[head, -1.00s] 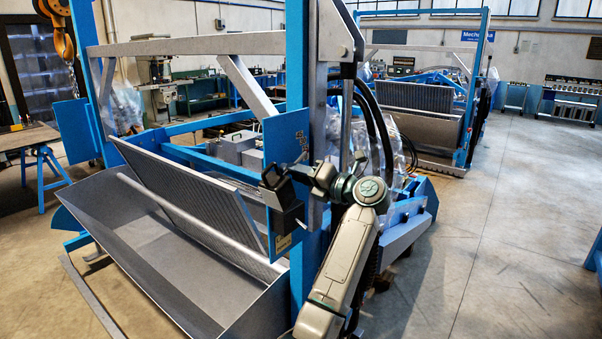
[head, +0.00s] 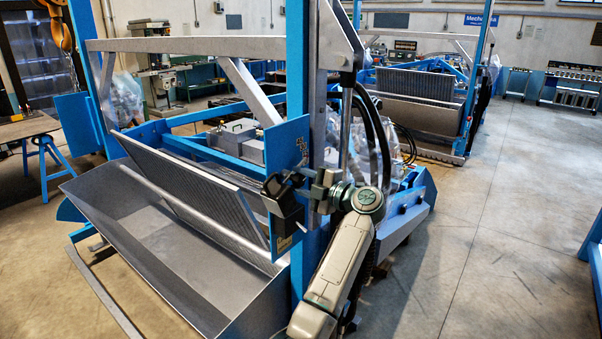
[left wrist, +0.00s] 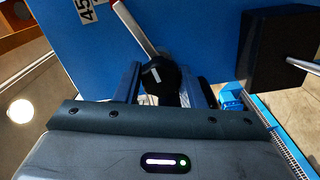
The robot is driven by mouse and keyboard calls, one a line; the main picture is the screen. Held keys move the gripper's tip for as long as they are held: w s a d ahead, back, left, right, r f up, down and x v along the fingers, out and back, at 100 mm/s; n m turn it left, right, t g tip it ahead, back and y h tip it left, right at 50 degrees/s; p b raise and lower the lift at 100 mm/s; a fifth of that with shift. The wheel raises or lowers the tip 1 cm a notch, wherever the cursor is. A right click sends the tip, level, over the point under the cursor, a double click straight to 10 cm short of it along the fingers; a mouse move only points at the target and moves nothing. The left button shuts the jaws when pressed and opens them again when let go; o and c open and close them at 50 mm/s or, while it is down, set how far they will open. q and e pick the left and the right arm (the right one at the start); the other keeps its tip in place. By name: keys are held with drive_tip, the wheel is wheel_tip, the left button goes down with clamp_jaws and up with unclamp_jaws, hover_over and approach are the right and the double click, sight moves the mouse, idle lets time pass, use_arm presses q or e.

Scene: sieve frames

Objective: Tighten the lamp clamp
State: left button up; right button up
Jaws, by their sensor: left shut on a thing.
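A black knob (left wrist: 160,78) with a white mark sits between the two fingers of my left gripper (left wrist: 166,88) in the left wrist view. The gripper is shut on it. A silver bar (left wrist: 132,24) runs from the knob up along a blue plate. The black lamp box (left wrist: 277,48) is to the right, with a silver rod (left wrist: 302,65) beside it. In the head view, my left gripper (head: 312,188) is at the blue plate (head: 286,150), close by the lamp box (head: 284,207). The knob is hard to make out there. My right gripper is not in view.
A blue post (head: 299,70) stands right at the plate. A grey trough (head: 150,245) and a ribbed panel (head: 190,185) lie left of it. Black hoses (head: 380,145) hang close behind my arm. The concrete floor (head: 490,230) on the right is clear.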

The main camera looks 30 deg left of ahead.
use_arm(q)
drive_tip(key=shift+r+m+p, duration=0.1)
drive_tip(key=shift+m+p, duration=0.75)
drive_tip(key=shift+m, duration=0.25)
drive_tip(key=o, duration=0.7)
drive_tip(key=shift+d, duration=0.15)
drive_tip(key=shift+d+f+b, duration=0.25)
drive_tip(key=shift+d+b, duration=0.05)
drive_tip(key=d+b, duration=0.1)
drive_tip(key=d, duration=0.2)
drive_tip(key=d+b, duration=0.2)
drive_tip(key=d, duration=0.1)
drive_tip(key=d+b, duration=0.2)
drive_tip(key=d, duration=0.2)
drive_tip(key=shift+s+r, duration=0.15)
drive_tip(key=shift+s, duration=0.2)
